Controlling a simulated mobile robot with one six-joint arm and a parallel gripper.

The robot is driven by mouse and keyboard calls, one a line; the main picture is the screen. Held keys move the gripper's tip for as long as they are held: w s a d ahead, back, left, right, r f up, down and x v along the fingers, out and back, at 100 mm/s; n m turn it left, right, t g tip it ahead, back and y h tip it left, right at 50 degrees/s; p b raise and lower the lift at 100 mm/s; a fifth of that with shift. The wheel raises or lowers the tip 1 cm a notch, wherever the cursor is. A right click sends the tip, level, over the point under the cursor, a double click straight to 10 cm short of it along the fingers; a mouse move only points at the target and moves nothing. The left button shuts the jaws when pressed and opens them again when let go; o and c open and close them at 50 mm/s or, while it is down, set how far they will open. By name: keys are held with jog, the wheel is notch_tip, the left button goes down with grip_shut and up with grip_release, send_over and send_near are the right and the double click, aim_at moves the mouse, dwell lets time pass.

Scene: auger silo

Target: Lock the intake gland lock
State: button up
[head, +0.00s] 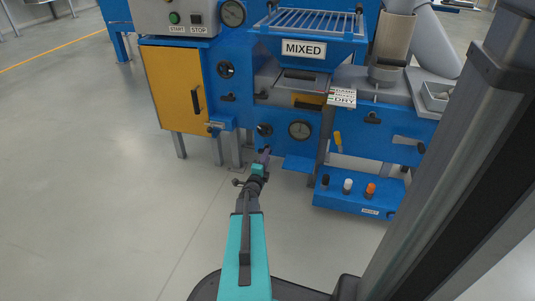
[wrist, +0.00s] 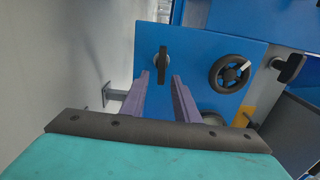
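My gripper (head: 266,153) is in front of the lower blue panel of the machine in the head view. In the wrist view its two purple fingers (wrist: 163,85) are apart with nothing between them. A black oblong handle (wrist: 163,65) stands upright on the blue panel just beyond the fingertips, apart from them as far as I can tell. I see no label naming the intake gland lock, so I cannot tell for sure whether this handle is it. A black handwheel (wrist: 230,73) with a pale mark sits to its right.
A black T-shaped handle (wrist: 289,68) is at the right in the wrist view. The floor (head: 110,190) at left is clear.

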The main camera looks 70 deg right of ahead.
jog(key=a+p, duration=0.3)
jog(key=a, duration=0.7)
jog(key=shift+s+a, duration=0.15)
jog(key=shift+s, duration=0.05)
jog(key=shift+o, duration=0.5)
jog(key=o, duration=0.9)
jog(key=shift+n, duration=0.4)
jog(key=shift+o, duration=0.2)
jog(key=n+p, duration=0.3)
jog(key=n, duration=0.3)
jog(key=w+n+p, duration=0.1)
jog(key=n+p, duration=0.3)
jog(key=n, duration=0.2)
jog(key=n+p, duration=0.4)
jog(key=n, duration=0.2)
jog(key=shift+w+f, duration=0.15)
jog(key=shift+w, duration=0.15)
jog(key=shift+d, duration=0.2)
